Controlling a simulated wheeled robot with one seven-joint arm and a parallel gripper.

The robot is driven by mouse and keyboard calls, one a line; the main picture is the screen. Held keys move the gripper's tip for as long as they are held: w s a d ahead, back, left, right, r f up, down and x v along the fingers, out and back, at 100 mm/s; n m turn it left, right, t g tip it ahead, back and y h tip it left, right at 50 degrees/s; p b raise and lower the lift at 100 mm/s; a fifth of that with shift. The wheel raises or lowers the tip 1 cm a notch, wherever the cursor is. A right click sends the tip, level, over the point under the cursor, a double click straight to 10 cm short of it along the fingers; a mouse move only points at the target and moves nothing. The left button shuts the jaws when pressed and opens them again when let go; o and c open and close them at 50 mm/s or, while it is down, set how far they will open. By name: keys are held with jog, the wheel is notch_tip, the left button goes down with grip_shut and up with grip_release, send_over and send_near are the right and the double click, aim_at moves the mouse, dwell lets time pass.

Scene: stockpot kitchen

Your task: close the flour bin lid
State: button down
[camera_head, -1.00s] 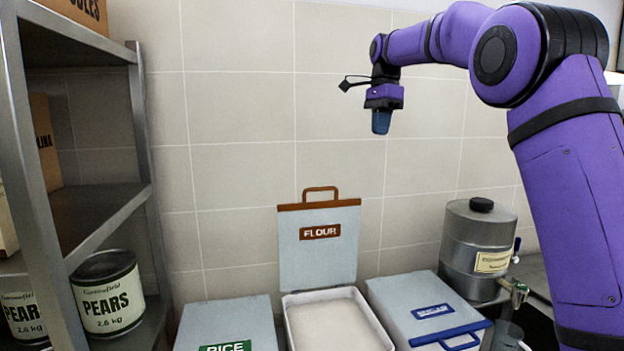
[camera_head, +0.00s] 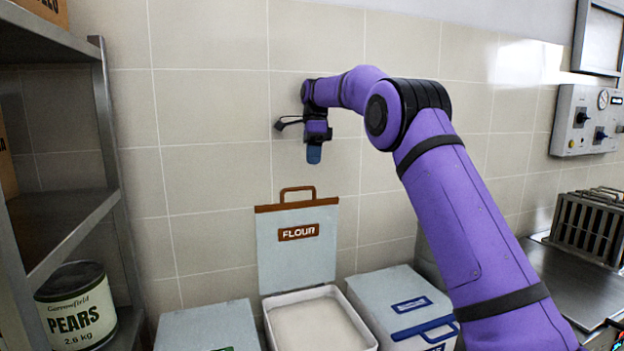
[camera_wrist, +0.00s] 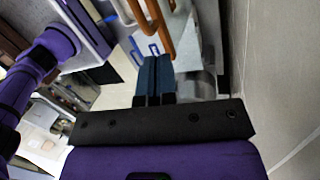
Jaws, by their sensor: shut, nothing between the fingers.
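The flour bin (camera_head: 318,322) stands open in the head view, showing pale flour inside. Its lid (camera_head: 297,255) is upright against the tiled wall, with a "FLOUR" label facing me and a brown handle (camera_head: 297,190) on its top edge. My gripper (camera_head: 314,155) is above the lid and a little to its right, pointing down, apart from it and near the wall. In the wrist view my gripper's blue fingers (camera_wrist: 154,75) are together and empty. The brown handle (camera_wrist: 150,22) shows beyond the fingertips there.
A closed bin (camera_head: 210,328) stands left of the flour bin, and a closed blue-handled bin (camera_head: 403,310) stands right. A metal shelf with a pears can (camera_head: 76,308) is at left. A fryer basket (camera_head: 588,225) is at far right. The wall is close behind my gripper.

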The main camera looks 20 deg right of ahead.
jog(key=shift+x, duration=3)
jog(key=shift+s, duration=0.2)
